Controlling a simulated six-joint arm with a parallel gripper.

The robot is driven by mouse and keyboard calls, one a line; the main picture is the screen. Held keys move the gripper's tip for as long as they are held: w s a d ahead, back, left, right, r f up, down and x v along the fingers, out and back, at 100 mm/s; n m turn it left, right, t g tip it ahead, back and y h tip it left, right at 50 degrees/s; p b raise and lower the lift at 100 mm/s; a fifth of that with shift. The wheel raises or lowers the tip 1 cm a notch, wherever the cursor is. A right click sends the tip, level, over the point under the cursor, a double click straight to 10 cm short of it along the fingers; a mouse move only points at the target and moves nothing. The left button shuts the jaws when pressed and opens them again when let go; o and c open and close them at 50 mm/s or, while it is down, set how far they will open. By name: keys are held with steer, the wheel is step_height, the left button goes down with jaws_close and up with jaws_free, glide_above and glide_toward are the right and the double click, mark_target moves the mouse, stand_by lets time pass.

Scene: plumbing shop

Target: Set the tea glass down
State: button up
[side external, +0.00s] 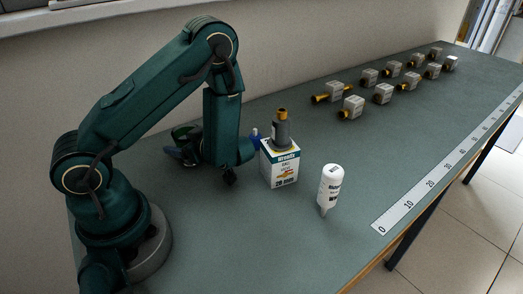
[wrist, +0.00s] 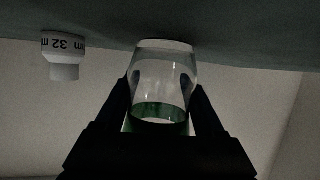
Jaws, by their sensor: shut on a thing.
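The tea glass (wrist: 163,65) is clear, with a green tint at its lower end in the picture. In the wrist view, which shows the table at the top, it stands between the two dark fingers of my gripper (wrist: 161,92). The fingers are shut on its sides. The glass's far end overlaps the grey-green table top (wrist: 240,48); I cannot tell if it touches. In the side view my gripper is partly hidden behind my arm, and I cannot make out the glass there.
A white fitting marked 32 mm (wrist: 64,52) stands beside the glass in the wrist view.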

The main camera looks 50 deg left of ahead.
steer(key=shift+f, duration=0.1)
steer(key=o, duration=1.4)
steer(key=shift+f, duration=0.1)
steer(key=shift+w+d+r, duration=0.2)
steer(key=shift+d+r, duration=0.15)
steer(key=shift+d, duration=0.1)
steer(key=v, duration=1.1)
